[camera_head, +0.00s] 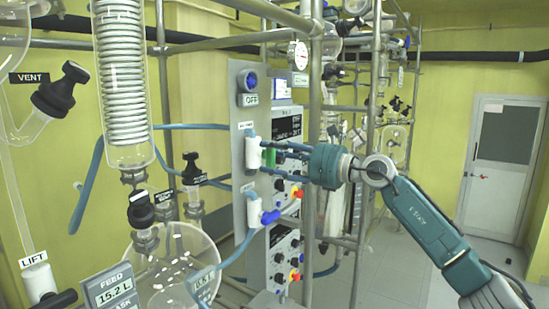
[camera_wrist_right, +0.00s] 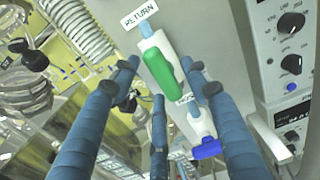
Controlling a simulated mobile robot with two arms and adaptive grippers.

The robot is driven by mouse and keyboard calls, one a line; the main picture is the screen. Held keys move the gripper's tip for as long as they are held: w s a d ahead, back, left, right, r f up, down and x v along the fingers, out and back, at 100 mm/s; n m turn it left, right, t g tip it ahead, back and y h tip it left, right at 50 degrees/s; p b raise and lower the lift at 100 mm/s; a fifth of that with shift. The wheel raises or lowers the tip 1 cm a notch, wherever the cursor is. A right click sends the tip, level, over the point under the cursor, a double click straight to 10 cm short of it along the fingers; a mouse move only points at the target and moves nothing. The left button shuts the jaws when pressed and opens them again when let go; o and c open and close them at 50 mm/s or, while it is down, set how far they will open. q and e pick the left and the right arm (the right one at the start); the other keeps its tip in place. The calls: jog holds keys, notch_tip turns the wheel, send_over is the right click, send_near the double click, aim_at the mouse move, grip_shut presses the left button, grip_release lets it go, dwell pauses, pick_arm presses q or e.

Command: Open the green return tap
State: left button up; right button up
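The return tap has a white body (camera_head: 253,150) and a green handle (camera_head: 268,156), mounted on the grey panel. In the right wrist view the green handle (camera_wrist_right: 160,73) slants just below the RETURN label (camera_wrist_right: 139,12). My right gripper (camera_head: 265,157) reaches in from the right with its fingers spread above and below the handle. In the right wrist view my right gripper (camera_wrist_right: 160,82) is open, with fingers on both sides of the handle and a gap to it. Contact cannot be told. My left gripper is not in view.
A second white tap with a blue handle (camera_head: 270,217) sits below on the same panel (camera_head: 239,200). Control boxes with knobs (camera_head: 283,257) stand behind it. A vertical steel pole (camera_head: 314,90) stands close to my right gripper. Glassware (camera_head: 125,80) fills the left.

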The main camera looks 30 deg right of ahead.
jog(key=v, duration=0.5)
jog(key=shift+s+d+f, duration=0.15)
jog(key=shift+s+d, duration=0.05)
send_near(274, 157)
jog(key=shift+s, duration=0.6)
jog(key=shift+s+d, duration=0.25)
jog(key=shift+s, duration=0.3)
